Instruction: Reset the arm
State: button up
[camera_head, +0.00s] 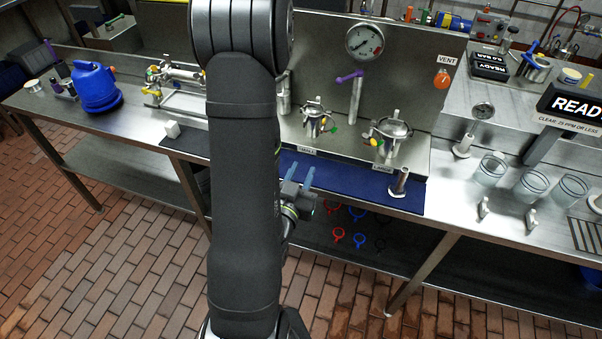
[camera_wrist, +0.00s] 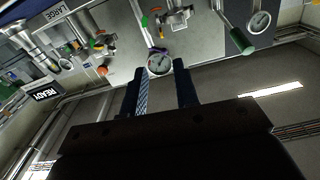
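My gripper (camera_head: 300,172) is in front of the bench's front edge in the head view, just right of my dark arm, which hides part of the bench. Its two blue fingers point up toward the bench. In the wrist view my gripper (camera_wrist: 163,84) shows its fingers apart with nothing between them. A round pressure gauge (camera_wrist: 159,63) shows beyond the fingertips, apart from them. The wrist picture looks upside down.
A steel bench holds a blue mat (camera_head: 345,183), a small valve fitting (camera_head: 314,118) and a large one (camera_head: 389,132). A short upright post (camera_head: 400,183) stands near the front edge. Glass beakers (camera_head: 530,184) stand at right, a blue jug (camera_head: 96,88) at left. Open floor lies in front.

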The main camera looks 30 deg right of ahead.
aim_at(322, 127)
dwell(0.4)
jog(key=x, duration=1.7)
jog(key=shift+w+d+f, duration=0.1)
jog(key=shift+w+d, duration=0.1)
jog(key=shift+a, duration=0.1)
